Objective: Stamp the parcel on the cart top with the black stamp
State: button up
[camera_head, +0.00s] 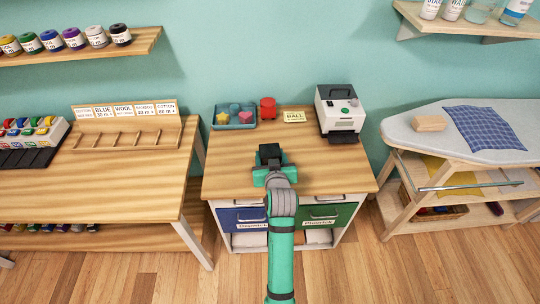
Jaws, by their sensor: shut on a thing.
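My gripper (270,174) is over the middle of the wooden cart top (335,178). It is shut on a dark block, the black stamp (269,151), between its green fingers. The stamp's underside is hidden, so I cannot tell whether it touches anything. A small cream piece with dark lettering (294,116) lies on the cart top behind and to the right of the gripper. I cannot tell whether it is the parcel. No other parcel shows on the cart top; the surface under my gripper is hidden.
A blue-grey tray (217,124) with small shapes, a red round object (267,107) and a white-and-black machine (341,110) stand along the cart's back. An ironing board (400,132) with a tan block (430,123) is right; a wooden table (100,190) is left.

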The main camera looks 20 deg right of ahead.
aim_at(270, 150)
jog(key=shift+f, duration=0.55)
dwell(0.4)
jog(key=shift+r, duration=0.1)
jog(key=shift+r, duration=3.05)
jog(key=shift+f, duration=0.1)
